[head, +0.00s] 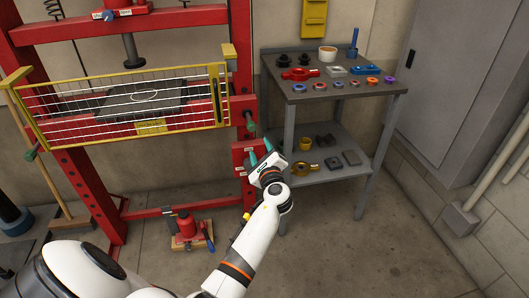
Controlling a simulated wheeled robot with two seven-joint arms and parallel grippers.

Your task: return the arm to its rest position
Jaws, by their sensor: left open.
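My left arm comes in from the lower left, white with dark joints and orange bands, and reaches up to the middle of the head view. My left gripper (259,154) is at its end, with teal fingers spread apart and nothing seen between them. It shows in front of the red box on the press's right post and left of the grey work table. I cannot tell whether it touches either. My right gripper is not in the picture.
A red press frame (85,190) with a yellow mesh guard (150,127) stands at the left. A grey two-level table (377,95) bears several small parts. A red jack (186,226) sits on the floor below. A grey cabinet (455,80) stands right. Floor at lower right is clear.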

